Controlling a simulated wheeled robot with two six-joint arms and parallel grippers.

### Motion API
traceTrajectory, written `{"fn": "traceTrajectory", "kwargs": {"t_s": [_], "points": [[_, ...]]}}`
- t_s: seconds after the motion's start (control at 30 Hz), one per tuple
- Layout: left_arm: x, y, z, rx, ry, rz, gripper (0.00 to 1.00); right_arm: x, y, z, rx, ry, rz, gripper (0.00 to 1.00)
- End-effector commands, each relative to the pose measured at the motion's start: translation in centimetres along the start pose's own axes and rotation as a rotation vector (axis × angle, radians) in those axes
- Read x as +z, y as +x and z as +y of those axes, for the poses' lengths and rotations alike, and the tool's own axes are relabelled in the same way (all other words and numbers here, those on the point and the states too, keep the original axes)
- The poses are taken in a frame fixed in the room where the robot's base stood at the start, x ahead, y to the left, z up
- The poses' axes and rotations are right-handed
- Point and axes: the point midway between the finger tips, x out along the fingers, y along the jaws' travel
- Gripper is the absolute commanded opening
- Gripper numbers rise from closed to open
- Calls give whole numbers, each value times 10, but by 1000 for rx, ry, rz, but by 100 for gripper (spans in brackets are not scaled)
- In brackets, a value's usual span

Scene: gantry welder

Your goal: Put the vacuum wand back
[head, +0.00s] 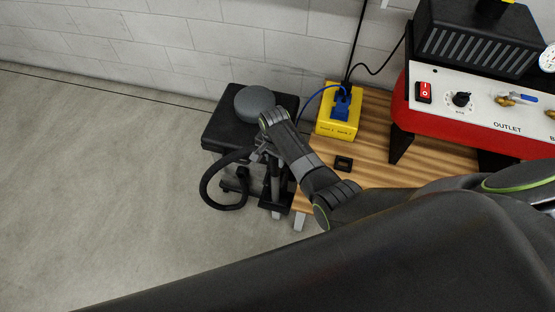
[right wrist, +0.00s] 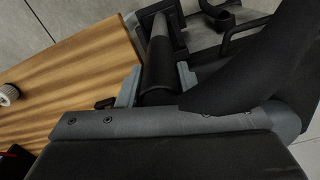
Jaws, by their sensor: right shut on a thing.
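The vacuum (head: 215,133) is a black boxy unit with a grey round top, on the floor left of the wooden bench. A black hose (head: 222,207) curves out in front of it. My right gripper (head: 265,156) is in front of the vacuum. In the right wrist view my right gripper (right wrist: 157,85) is shut around the dark tube of the vacuum wand (right wrist: 158,62). The wand runs down toward a black square frame-like part (right wrist: 176,24); whether it sits inside or above it, I cannot tell. The wand looks roughly upright. My left gripper is not in view.
The wooden bench (head: 379,165) is close to the right of the wand. It carries a yellow box (head: 338,122) with a blue plug and a red-and-white machine (head: 465,110). A wall stands behind. The floor (head: 100,170) at left is clear.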

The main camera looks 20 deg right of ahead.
Motion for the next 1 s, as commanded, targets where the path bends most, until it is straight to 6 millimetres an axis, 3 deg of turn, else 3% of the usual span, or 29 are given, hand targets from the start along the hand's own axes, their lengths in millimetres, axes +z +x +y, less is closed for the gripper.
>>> {"fn": "traceTrajectory", "kwargs": {"t_s": [0.3, 0.33, 0.5, 0.77, 1.0], "points": [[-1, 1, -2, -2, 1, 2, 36, 0, 2, -1, -2, 0, 0, 0], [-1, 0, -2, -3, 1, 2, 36, 0, 2, 0, -1, 0, 0, 35], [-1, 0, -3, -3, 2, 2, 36, 0, 2, 0, -1, 0, 0, 54], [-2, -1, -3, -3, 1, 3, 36, 0, 1, 0, -1, 0, 0, 54], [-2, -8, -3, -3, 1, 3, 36, 0, -24, -1, -3, 0, 2, 54]]}}
